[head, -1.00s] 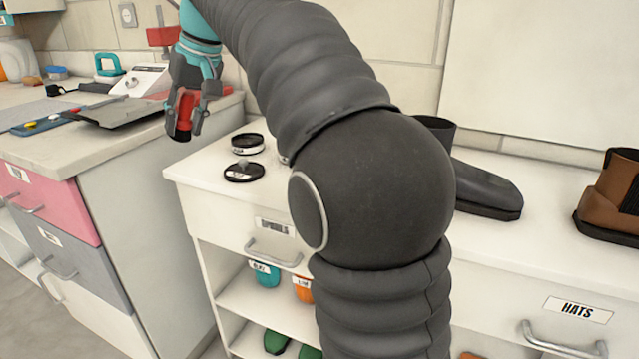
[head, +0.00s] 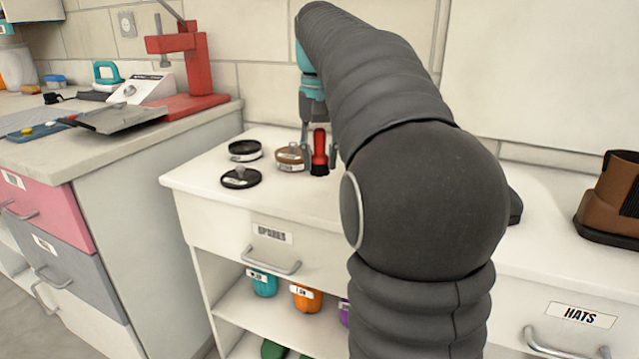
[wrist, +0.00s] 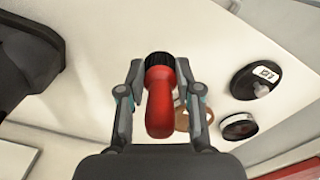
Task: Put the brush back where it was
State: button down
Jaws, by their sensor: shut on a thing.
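The brush (head: 319,150) has a red handle and a black end. It stands roughly upright, black end down, over the white counter (head: 205,180), beside a brown round tin (head: 290,158). I cannot tell whether it touches the counter. My gripper (head: 320,165) is shut on the brush. In the wrist view the brush (wrist: 160,103) lies between the two fingers of my gripper (wrist: 160,95), its black end pointing away from me. The brown tin (wrist: 183,118) is partly hidden behind the brush there.
Two black tins, one open-looking (head: 244,151) and one with a knob (head: 241,177), sit left of the brush. A brown boot (head: 612,195) stands at the right. A red press (head: 185,60) stands on the left bench. The counter's front left is clear.

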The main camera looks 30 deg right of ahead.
aim_at(319, 131)
jog(key=shift+f+b, duration=0.45)
jog(key=shift+f, duration=1.85)
jog(key=c, duration=0.8)
grip_release()
jog(key=shift+f, duration=0.1)
notch_tip(319, 131, up, 12)
jog(key=shift+r+p, duration=0.1)
jog(key=shift+p, duration=1.1)
jog(key=shift+a, duration=0.1)
